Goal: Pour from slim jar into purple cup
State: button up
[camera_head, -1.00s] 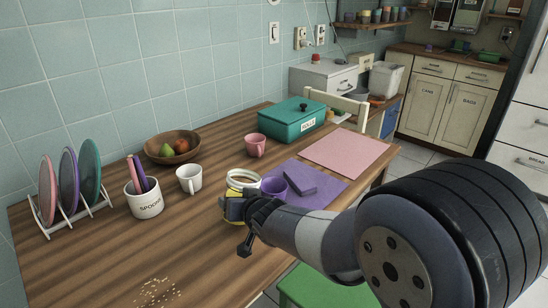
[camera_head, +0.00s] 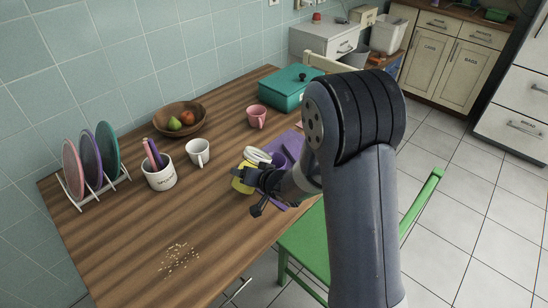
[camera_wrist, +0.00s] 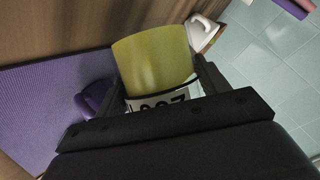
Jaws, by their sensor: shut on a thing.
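My gripper (camera_head: 262,179) is shut on a yellow jar with a white band, taken as the slim jar (camera_head: 242,180). The jar's yellow side and lettered white label show between the fingers in the wrist view (camera_wrist: 158,62). A pale round part shows just above the yellow in the head view. I cannot tell the jar's exact tilt or see its contents. The purple cup (camera_head: 278,158) is close by on the right, partly hidden by the jar and my arm. In the wrist view the purple cup (camera_wrist: 95,95) stands left of the jar, apart from it.
A purple mat (camera_head: 297,140) lies under the cup's area, largely hidden by my arm. A white mug (camera_head: 198,152), spoon crock (camera_head: 160,177), pink mug (camera_head: 256,117), fruit bowl (camera_head: 180,118) and teal box (camera_head: 290,88) stand around. Pale grains (camera_head: 179,258) lie scattered; the front left table is otherwise clear.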

jog(key=shift+w+r+m+g+y+p, duration=0.1)
jog(key=shift+r+m+g+y+p, duration=0.55)
jog(key=shift+p, duration=1.65)
jog(key=shift+r+m+p, duration=0.1)
jog(key=shift+m+p, duration=0.25)
jog(key=shift+p, duration=0.85)
jog(key=shift+r+m+g+y+p, duration=0.45)
jog(key=shift+r+m+y+p, duration=0.25)
jog(key=shift+p, duration=1)
dwell(1.5)
notch_tip(320, 180, down, 2)
jog(key=n+b, duration=0.1)
jog(key=b, duration=0.2)
jog(key=shift+a+t+h+b, duration=0.1)
jog(key=shift+t+h+b, duration=0.2)
jog(key=shift+h+b, duration=0.05)
jog(key=n+h+b, duration=0.1)
jog(key=b, duration=0.2)
jog(key=shift+f+t, duration=0.15)
jog(key=shift+t, duration=0.25)
jog(key=shift+n+b, duration=0.3)
jog(key=shift+b, duration=0.15)
jog(key=shift+r, duration=0.3)
jog(key=f+h+b, duration=0.1)
jog(key=b, duration=0.2)
jog(key=shift+f+n+t, duration=0.25)
jog(key=shift+n+t, duration=0.05)
jog(key=shift+n, duration=0.1)
jog(key=shift+b, duration=0.9)
